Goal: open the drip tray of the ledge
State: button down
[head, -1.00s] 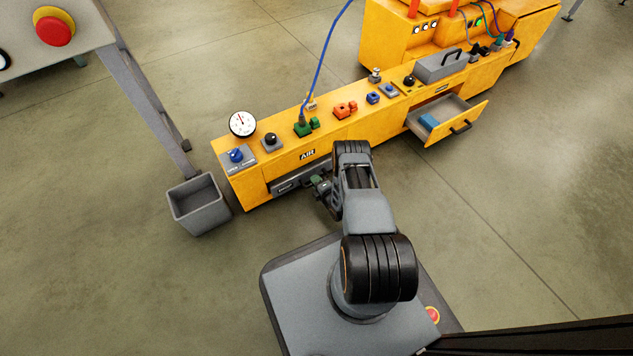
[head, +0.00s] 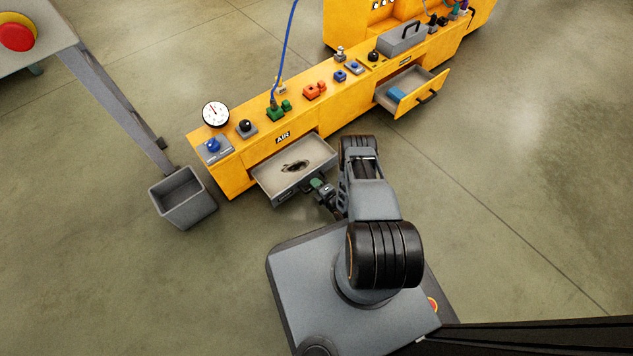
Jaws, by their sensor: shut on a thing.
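The drip tray (head: 266,183) is a shallow grey drawer in the front of the yellow ledge (head: 240,180), under the AIR label. It stands pulled out, with a dark stain on its pale floor. My gripper (head: 322,192) is at the right part of the tray's front, shut on it. The fingertips and the exact grip point are small and partly hidden by my arm.
A second drawer (head: 411,98) with a blue item in it stands open further right on the ledge. A grey bin (head: 183,205) stands on the floor left of the ledge. A gauge (head: 215,114), knobs, coloured fittings and a blue hose (head: 286,50) sit on top. Floor between is clear.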

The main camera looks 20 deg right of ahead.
jog(key=shift+s+a, duration=0.3)
jog(key=shift+s, duration=0.15)
jog(key=c, duration=1.3)
grip_release()
jog(key=shift+o, duration=1)
jog(key=shift+w+d, duration=0.1)
jog(key=shift+d, duration=0.1)
